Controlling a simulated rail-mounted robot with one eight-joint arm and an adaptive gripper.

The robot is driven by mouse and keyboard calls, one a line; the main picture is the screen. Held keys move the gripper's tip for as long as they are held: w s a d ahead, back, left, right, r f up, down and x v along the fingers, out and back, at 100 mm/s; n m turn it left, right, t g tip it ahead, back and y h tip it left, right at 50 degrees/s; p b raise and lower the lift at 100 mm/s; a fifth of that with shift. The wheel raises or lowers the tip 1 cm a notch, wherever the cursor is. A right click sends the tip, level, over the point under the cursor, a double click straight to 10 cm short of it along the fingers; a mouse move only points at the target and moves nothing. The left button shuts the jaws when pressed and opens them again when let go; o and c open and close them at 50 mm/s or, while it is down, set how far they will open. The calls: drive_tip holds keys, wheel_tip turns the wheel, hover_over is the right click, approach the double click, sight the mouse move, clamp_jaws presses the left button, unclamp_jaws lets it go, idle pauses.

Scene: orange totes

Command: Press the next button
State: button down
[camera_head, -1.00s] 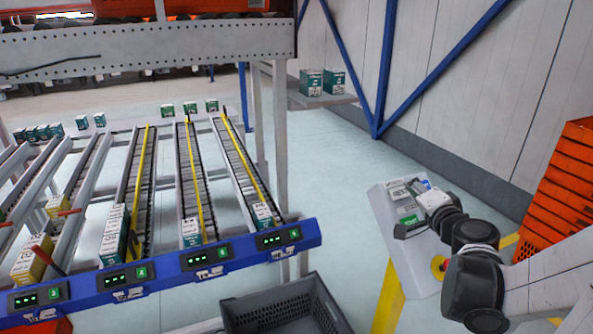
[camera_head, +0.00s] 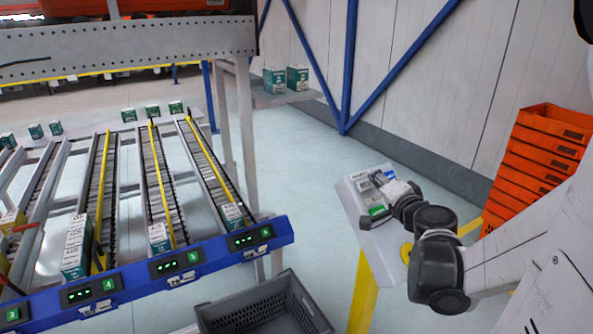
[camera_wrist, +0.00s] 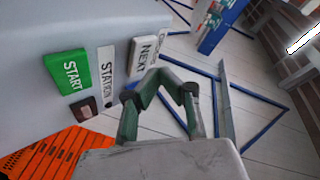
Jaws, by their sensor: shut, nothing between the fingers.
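The control panel (camera_head: 353,200) stands tilted on a yellow post at the right of the head view. In the wrist view its pale face (camera_wrist: 105,20) carries a green START button (camera_wrist: 68,75), a STATION label (camera_wrist: 107,75) and a whitish NEXT button (camera_wrist: 146,58). My gripper (camera_wrist: 160,72) is shut and empty, with its fingertips close beside the lower right edge of the NEXT button. I cannot tell whether they touch it. In the head view my wrist covers part of the panel, and the buttons are too small to read.
A stack of orange totes (camera_head: 535,155) stands right of the panel. A grey crate (camera_head: 262,309) sits below the blue rail (camera_head: 140,280) of the roller lanes, which hold several boxes. A yellow post (camera_head: 363,292) supports the panel. Open floor lies behind the panel.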

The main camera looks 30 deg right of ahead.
drive_tip(key=shift+f, duration=0.1)
idle(0.6)
drive_tip(key=shift+w+f+b, duration=0.25)
drive_tip(key=shift+w+b, duration=0.05)
drive_tip(key=shift+b, duration=0.1)
drive_tip(key=shift+w+f+b, duration=0.3)
drive_tip(key=shift+f+b, duration=0.05)
drive_tip(key=shift+b, duration=0.1)
idle(0.6)
drive_tip(key=shift+r, duration=0.1)
drive_tip(key=shift+s+r+p, duration=0.6)
drive_tip(key=shift+r+p, duration=0.05)
drive_tip(key=shift+p, duration=0.05)
drive_tip(key=s+r+p, duration=0.4)
drive_tip(key=shift+r, duration=0.25)
idle(0.5)
drive_tip(key=shift+w, duration=0.1)
